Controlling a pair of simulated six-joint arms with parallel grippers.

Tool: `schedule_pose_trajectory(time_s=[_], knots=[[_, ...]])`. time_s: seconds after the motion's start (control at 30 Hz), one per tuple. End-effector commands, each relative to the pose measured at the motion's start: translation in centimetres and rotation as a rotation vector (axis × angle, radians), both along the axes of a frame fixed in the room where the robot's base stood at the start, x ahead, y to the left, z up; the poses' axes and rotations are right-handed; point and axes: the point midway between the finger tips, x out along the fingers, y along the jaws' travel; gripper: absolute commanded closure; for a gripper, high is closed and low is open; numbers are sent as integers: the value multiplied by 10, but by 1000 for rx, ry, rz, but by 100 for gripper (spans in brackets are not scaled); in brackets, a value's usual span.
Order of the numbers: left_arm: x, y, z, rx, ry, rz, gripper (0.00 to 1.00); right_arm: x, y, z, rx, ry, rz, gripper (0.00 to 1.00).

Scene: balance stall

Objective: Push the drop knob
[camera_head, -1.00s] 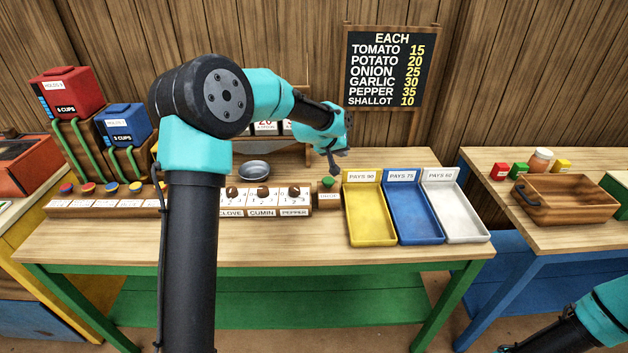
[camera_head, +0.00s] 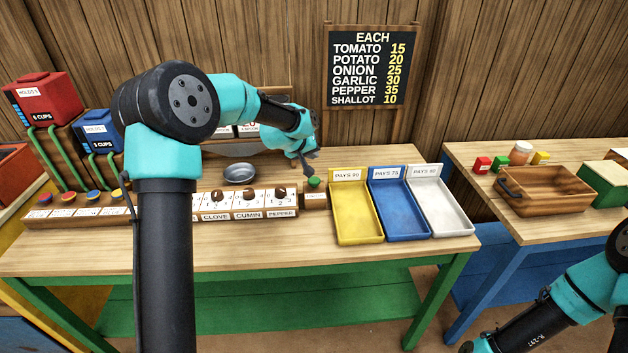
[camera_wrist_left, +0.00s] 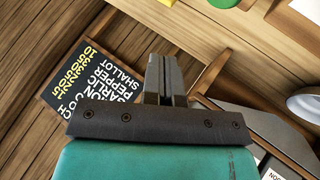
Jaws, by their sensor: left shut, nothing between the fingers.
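The drop knob is a green button (camera_head: 314,182) on a small wooden block at the right end of the row of spice dials, just left of the yellow tray. My left gripper (camera_head: 312,171) is shut and empty, with its tip just above the green knob. I cannot tell whether they touch. In the left wrist view, the shut fingers (camera_wrist_left: 163,75) show at the middle, and a green patch (camera_wrist_left: 200,3) is cut off by the top edge. My right arm shows at the lower right of the head view, but its fingertips are not in view.
Spice dials (camera_head: 236,202) sit left of the knob, with a grey bowl (camera_head: 240,174) behind them. Yellow (camera_head: 357,237), blue (camera_head: 405,232) and white (camera_head: 450,230) trays stand to the right. A price board (camera_head: 367,65) hangs behind. Bare table lies in front.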

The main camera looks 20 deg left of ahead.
Motion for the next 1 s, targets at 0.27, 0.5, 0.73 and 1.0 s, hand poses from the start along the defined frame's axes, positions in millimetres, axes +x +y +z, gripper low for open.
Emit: schedule_pose_trajectory(time_s=[0.27, 0.5, 0.73, 1.0], knots=[[0, 0, -33, -1, 3, 1, 100, 0, 0, 0, 0, 0, 0, 32], [0, 0, -57, 0, 2, 1, 100, 0, 0, 0, 0, 0, 0, 32], [0, 0, -65, -1, 0, 1, 100, 0, 0, 0, 0, 0, 0, 32], [0, 0, -65, 0, 0, 0, 100, 0, 0, 0, 0, 0, 0, 32]])
